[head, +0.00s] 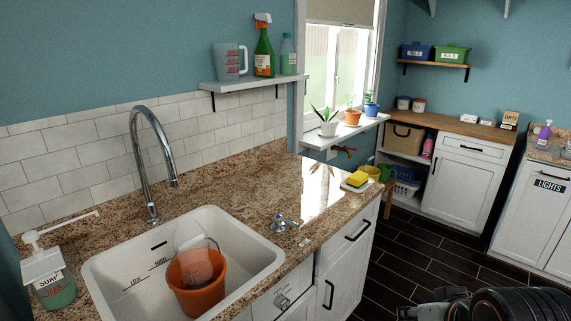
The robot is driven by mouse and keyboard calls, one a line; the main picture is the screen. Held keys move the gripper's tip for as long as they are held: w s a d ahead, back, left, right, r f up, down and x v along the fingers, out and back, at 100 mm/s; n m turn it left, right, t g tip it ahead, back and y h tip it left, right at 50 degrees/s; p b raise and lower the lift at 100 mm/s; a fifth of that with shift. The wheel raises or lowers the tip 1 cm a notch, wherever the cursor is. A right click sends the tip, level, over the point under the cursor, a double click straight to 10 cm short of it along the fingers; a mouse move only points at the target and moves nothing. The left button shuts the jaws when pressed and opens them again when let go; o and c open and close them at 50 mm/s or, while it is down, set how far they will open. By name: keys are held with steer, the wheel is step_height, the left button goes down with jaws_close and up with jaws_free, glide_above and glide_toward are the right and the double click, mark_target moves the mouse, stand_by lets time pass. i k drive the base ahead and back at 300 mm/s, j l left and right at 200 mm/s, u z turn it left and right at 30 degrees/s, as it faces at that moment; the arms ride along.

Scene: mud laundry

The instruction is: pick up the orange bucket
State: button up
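The orange bucket (199,301) stands upright in the white sink (112,270), toward its right side. A thin handle arches over its rim, and something pale shows at its opening. A whitish object (189,236) is just behind it; I cannot tell what it is. My gripper (420,312) shows only partly at the bottom right edge, dark and over the floor, well right of the sink and apart from the bucket. Its fingers are not clear enough to tell open from shut.
A curved chrome faucet (147,165) rises behind the sink. A soap bottle (54,287) stands at the left. A small metal item (283,223) and a yellow sponge (357,179) lie on the granite counter (243,205). Dark floor (415,252) is open at the right.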

mark_target(195, 277)
steer(key=j+u, duration=0.1)
steer(key=u, duration=0.7)
steer(key=i+j+u, duration=0.1)
steer(key=u, duration=0.3)
